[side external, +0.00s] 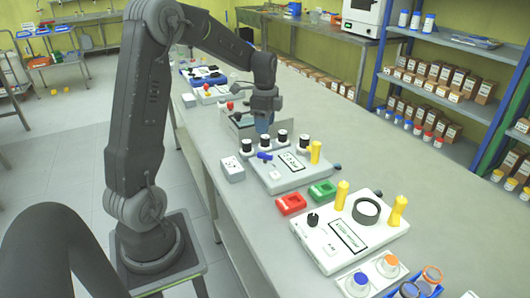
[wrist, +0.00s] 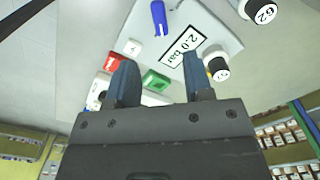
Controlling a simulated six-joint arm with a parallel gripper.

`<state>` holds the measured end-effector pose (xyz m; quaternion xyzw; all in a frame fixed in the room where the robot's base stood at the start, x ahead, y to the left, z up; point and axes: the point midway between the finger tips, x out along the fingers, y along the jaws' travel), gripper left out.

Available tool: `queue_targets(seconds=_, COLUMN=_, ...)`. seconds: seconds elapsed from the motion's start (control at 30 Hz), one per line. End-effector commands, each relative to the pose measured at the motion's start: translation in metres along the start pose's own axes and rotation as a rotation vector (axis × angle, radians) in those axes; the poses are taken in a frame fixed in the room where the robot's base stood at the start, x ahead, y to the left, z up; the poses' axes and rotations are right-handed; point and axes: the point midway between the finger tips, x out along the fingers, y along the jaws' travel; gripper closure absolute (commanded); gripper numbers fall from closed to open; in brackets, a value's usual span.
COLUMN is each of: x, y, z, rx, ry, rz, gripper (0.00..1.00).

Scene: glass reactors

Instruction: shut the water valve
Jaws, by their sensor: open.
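A small blue lever handle (side external: 265,156), which looks like the water valve, sits on a white unit (side external: 300,182) with a black-framed label. In the wrist view, the blue handle (wrist: 158,18) is at the top edge, beside the "2.0 bar" label (wrist: 184,46). My gripper (side external: 263,128) is above and behind the unit in the side view, apart from the handle. In the wrist view my gripper (wrist: 161,82) has its two fingers spread with nothing between them.
Black-topped white knobs (side external: 281,136) stand in a row by the unit. A yellow handle (side external: 315,152) rises at its right. Red (side external: 291,204) and green (side external: 322,191) blocks lie in front. A white box (side external: 232,169) is at left; another unit (side external: 349,236) stands nearer.

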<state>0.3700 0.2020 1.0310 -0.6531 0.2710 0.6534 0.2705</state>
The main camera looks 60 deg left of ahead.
Motion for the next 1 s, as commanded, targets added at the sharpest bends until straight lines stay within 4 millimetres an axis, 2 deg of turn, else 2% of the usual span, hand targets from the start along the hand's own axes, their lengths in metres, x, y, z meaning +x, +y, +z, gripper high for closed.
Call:
queue_targets(seconds=0.03, x=0.012, y=0.001, z=0.0, rx=0.0, ry=-0.001, rz=0.006, gripper=0.53)
queue_targets(seconds=0.3, x=0.067, y=0.001, z=0.0, rx=0.0, ry=-0.001, rz=0.004, gripper=0.53)
queue_targets(seconds=0.5, x=0.094, y=0.001, z=-0.001, rx=-0.001, ry=0.0, rz=0.001, gripper=0.53)
queue_targets(seconds=0.67, x=0.103, y=0.0, z=-0.001, rx=-0.001, ry=0.0, rz=-0.001, gripper=0.53)
queue_targets(seconds=0.93, x=0.105, y=0.0, z=-0.001, rx=-0.001, ry=0.0, rz=-0.001, gripper=0.53)
queue_targets(seconds=1.0, x=0.105, y=0.0, z=-0.001, rx=-0.001, ry=0.0, rz=-0.001, gripper=0.58)
